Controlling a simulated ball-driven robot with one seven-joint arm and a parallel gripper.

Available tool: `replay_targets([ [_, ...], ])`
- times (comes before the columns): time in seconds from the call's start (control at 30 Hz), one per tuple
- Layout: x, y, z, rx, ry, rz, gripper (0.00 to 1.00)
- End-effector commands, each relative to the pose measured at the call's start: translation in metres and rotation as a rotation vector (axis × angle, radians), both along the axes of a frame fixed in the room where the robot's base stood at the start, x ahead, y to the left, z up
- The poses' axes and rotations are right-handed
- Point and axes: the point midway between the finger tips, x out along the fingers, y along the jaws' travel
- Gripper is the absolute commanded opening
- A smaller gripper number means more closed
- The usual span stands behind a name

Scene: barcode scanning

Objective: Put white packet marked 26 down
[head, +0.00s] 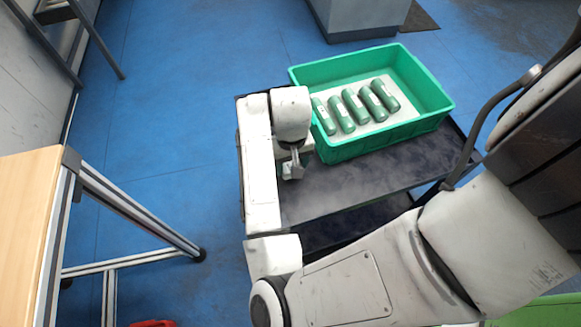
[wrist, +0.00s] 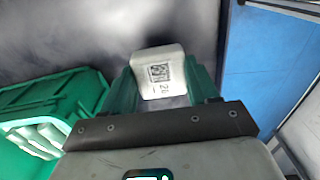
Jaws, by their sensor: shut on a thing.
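The white packet marked 26 (wrist: 160,72) sits between the two green fingers of my gripper (wrist: 162,88) in the wrist view. Its printed code and number face the camera. My gripper is shut on it. In the head view my gripper (head: 292,160) hangs over the left part of the dark cart top (head: 365,178), left of the green crate. The packet shows there as a small pale block (head: 293,173) at the fingertips. Whether it touches the cart top I cannot tell.
The green crate (head: 395,133) stands on the back of the cart with several green cylinders (head: 357,105) inside on a pale base. The cart top in front of it is clear. A wooden-topped table (head: 28,220) stands at left, with blue floor between.

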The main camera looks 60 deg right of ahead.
Motion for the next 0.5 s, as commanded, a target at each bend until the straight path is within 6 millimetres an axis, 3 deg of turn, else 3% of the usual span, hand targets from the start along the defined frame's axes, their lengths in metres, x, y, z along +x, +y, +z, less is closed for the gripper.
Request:
replay_targets([
  [0.23,0.002,0.0,-0.031,0.001,0.002,0.003,0.23],
  [0.5,0.002,0.0,-0.033,0.0,0.0,0.002,0.23],
])
